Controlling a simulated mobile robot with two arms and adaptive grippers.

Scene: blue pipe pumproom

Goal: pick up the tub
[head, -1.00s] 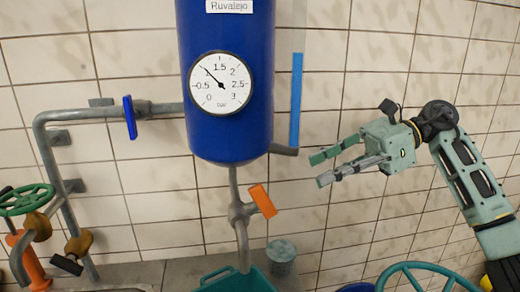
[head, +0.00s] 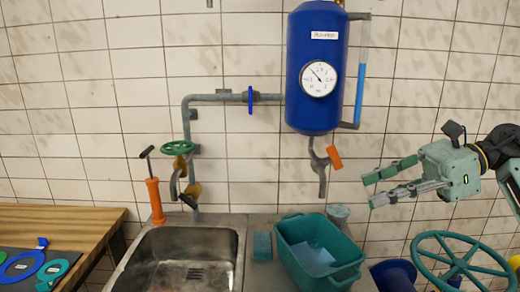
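The teal tub (head: 346,275) is an open rectangular bin with handles at its ends. It stands on the grey counter, right of the sink and below the blue tank, with a pale flat patch visible inside. My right gripper (head: 373,189) is above and to the right of the tub, clear of it, its fingers pointing left. Its two fingers are apart with nothing between them. My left gripper is not in view.
The blue tank (head: 312,112) with its gauge and an orange-handled outlet (head: 334,157) hangs above the tub. A teal block (head: 262,246) and a small grey cup (head: 338,213) flank it. A green handwheel (head: 459,262) stands right; the sink (head: 186,262) lies left.

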